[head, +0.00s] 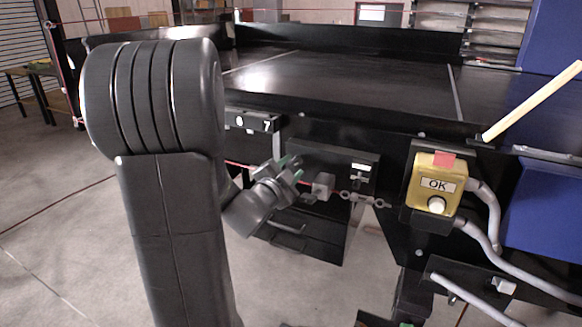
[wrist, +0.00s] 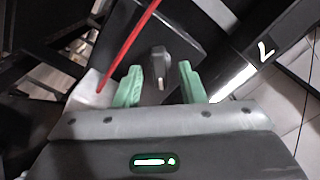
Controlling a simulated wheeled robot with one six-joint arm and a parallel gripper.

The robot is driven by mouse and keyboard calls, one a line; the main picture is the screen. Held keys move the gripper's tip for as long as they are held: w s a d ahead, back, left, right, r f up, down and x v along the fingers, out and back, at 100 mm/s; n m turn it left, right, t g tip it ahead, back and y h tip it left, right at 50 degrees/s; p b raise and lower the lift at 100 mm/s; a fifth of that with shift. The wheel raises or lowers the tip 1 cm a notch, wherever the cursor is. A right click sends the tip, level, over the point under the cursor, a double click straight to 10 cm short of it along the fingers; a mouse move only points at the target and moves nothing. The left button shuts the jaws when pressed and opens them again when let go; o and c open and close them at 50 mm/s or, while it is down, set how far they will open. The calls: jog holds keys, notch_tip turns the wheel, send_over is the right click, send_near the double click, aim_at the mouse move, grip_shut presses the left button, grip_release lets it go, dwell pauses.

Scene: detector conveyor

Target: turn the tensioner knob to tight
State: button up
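The knob, a small grey block (head: 323,186), sits on the front of a dark panel under the conveyor's edge in the head view. In the wrist view the grey knob (wrist: 159,65) stands on a dark plate (wrist: 195,38), with a pale mark at its lower end. My gripper (head: 291,171) is just left of the knob in the head view. In the wrist view its two green fingers (wrist: 161,83) are apart, with the knob in line with the gap between them. I see no contact. Which setting the knob points to is unclear.
A red cord (wrist: 130,42) runs close by the left finger.

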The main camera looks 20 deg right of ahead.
jog(key=shift+w+d, duration=0.15)
jog(key=shift+d, duration=0.1)
grip_shut()
